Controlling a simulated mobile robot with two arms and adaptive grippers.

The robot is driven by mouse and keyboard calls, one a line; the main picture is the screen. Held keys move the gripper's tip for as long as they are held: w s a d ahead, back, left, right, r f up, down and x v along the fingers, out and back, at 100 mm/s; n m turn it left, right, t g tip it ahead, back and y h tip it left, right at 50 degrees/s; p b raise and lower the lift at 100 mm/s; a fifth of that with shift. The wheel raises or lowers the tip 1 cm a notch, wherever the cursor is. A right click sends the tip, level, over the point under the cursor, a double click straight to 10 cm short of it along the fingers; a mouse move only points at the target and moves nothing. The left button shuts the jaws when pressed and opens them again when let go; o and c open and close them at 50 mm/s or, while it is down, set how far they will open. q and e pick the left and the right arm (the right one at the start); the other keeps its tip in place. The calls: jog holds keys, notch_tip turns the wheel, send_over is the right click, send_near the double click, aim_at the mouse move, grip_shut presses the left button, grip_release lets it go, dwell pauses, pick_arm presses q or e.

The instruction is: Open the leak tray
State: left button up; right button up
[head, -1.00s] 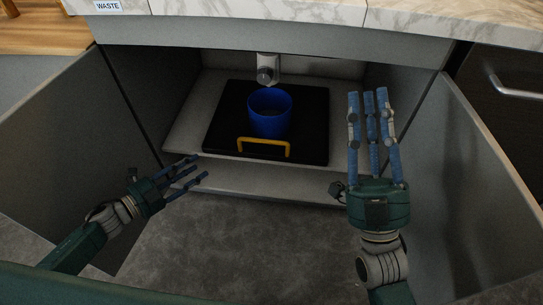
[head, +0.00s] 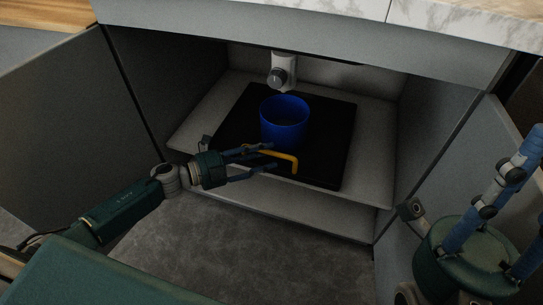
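The black leak tray (head: 335,150) lies on a grey shelf inside the open cabinet. A yellow handle (head: 287,157) stands at its front edge. A blue cup (head: 285,122) stands on the tray below a grey pipe fitting (head: 283,72). My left gripper (head: 265,162) is at the left part of the handle, its fingers reaching over and in front of it and hiding that part. I cannot tell whether the fingers are closed around the handle. My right gripper (head: 510,205) is at the right edge with fingers spread, away from the tray.
The left cabinet door (head: 60,120) and right cabinet door (head: 505,130) stand open on either side. The countertop (head: 440,22) overhangs the opening. The shelf edge (head: 330,200) runs below the tray, and the grey floor in front is clear.

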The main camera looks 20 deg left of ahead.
pick_arm(q)
jog(key=shift+x, duration=1.25)
grip_shut()
